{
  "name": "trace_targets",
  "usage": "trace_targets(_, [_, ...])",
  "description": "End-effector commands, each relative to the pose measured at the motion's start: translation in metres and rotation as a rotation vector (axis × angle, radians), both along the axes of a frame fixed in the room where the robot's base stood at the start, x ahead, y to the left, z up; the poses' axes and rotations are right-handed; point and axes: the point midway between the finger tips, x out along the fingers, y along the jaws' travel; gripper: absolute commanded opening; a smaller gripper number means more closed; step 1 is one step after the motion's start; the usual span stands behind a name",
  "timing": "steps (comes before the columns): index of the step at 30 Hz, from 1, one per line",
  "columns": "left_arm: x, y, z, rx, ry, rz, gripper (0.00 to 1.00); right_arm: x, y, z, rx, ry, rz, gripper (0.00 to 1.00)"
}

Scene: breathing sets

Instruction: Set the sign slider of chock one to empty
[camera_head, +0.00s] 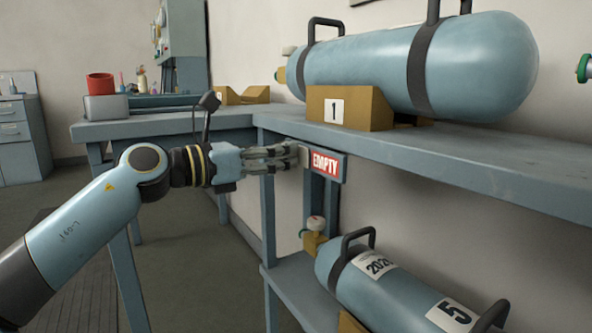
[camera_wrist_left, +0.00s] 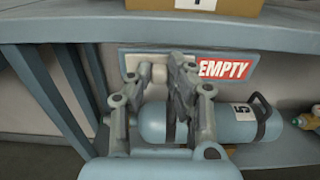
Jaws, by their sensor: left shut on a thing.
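The sign (camera_head: 326,166) of chock one hangs under the front edge of the upper shelf and shows red with the word EMPTY at its right part. In the left wrist view the sign (camera_wrist_left: 226,69) shows its red EMPTY face to the right of my fingers. Chock one (camera_head: 347,107) is a yellow block with a white label 1 on the shelf above. My left gripper (camera_head: 302,155) is shut on the pale slider (camera_wrist_left: 159,73) at the sign's left part. The fingers hide part of the slider. My right gripper is in neither view.
A large blue cylinder (camera_head: 415,65) lies on the upper shelf (camera_head: 480,160). Another cylinder (camera_head: 385,290), marked 5, lies on the lower shelf. A bench with a red cup (camera_head: 100,83) stands at the back left. Free room lies in front of the shelf.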

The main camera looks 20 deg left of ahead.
Motion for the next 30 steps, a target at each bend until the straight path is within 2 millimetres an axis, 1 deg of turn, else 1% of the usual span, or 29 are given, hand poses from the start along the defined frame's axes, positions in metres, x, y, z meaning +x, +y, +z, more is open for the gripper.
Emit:
trace_targets(1, [0.004,0.005,-0.004,0.002,0.002,0.002,0.00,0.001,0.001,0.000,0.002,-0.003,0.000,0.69])
trace_targets(3, [0.006,0.009,-0.002,0.001,0.002,0.003,0.00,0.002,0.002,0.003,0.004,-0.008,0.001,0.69])
trace_targets(11, [0.007,0.010,0.001,0.001,-0.001,0.006,0.00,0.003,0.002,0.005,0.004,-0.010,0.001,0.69])
trace_targets(12, [0.007,0.010,0.001,0.002,-0.001,0.006,0.19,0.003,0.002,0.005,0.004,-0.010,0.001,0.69])
trace_targets(17, [0.007,0.009,0.001,0.000,-0.001,0.005,0.40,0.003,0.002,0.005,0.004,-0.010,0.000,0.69])
trace_targets(26, [0.005,0.010,0.000,0.001,0.000,0.003,0.40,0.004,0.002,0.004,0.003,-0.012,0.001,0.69])
trace_targets(30, [-0.006,0.019,-0.001,0.005,0.001,0.003,0.40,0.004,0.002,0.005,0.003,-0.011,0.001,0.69])
